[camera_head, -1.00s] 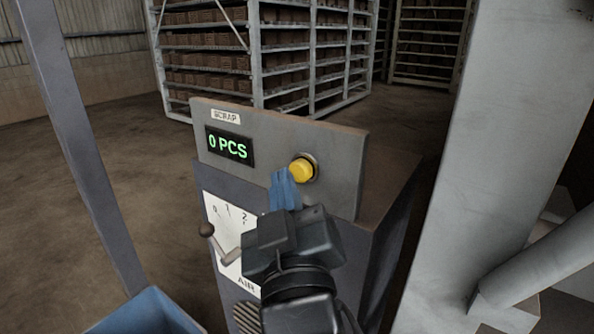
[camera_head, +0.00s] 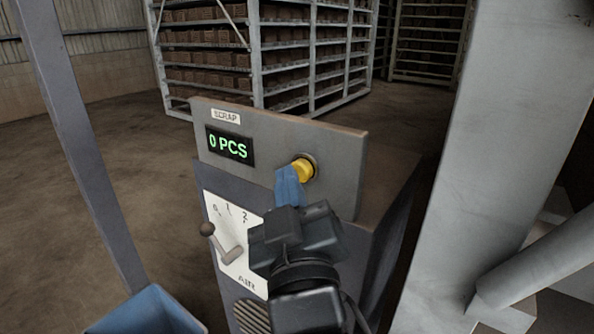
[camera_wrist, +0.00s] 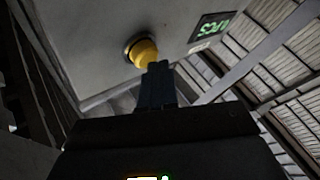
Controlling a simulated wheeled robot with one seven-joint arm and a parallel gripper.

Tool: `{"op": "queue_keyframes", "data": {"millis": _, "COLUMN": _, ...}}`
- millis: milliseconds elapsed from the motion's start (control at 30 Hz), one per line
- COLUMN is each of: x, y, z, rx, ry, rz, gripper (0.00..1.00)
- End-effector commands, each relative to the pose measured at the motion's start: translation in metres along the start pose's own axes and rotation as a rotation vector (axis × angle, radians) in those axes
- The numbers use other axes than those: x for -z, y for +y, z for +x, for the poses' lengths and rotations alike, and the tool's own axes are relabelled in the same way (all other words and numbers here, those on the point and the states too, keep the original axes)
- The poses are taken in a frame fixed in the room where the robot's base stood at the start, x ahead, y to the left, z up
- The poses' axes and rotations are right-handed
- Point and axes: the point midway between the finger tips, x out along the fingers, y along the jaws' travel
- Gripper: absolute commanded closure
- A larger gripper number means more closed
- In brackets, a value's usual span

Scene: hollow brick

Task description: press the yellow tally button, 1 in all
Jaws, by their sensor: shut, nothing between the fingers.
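The yellow tally button (camera_head: 303,169) sits in a dark ring on the grey panel, right of the display. The display (camera_head: 229,147) reads "0 PCS" under a "SCRAP" label. My gripper (camera_head: 288,172) is shut and empty, its blue fingertips in front of the button's lower left part in the head view. In the wrist view the yellow button (camera_wrist: 143,52) shows just beyond the dark fingertips (camera_wrist: 157,66). The fingertips overlap its edge there; I cannot tell whether they touch it.
Below the panel is a white "AIR" dial plate (camera_head: 232,222) with a knobbed lever (camera_head: 207,229), left of my gripper. A blue bin (camera_head: 150,310) is at the lower left. A grey column (camera_head: 490,150) stands to the right. Brick racks (camera_head: 290,50) stand behind.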

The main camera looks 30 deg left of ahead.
Motion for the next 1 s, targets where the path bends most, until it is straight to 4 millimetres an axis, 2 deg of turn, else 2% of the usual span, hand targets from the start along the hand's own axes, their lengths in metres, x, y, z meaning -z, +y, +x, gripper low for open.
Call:
{"op": "queue_keyframes", "data": {"millis": 733, "x": -0.0030, "y": 0.0026, "z": 0.0037, "rx": 0.000, "ry": -0.001, "rz": 0.001, "gripper": 1.00}}
{"op": "queue_keyframes", "data": {"millis": 1000, "x": -0.0008, "y": -0.0024, "z": -0.0026, "rx": 0.001, "ry": -0.001, "rz": -0.001, "gripper": 1.00}}
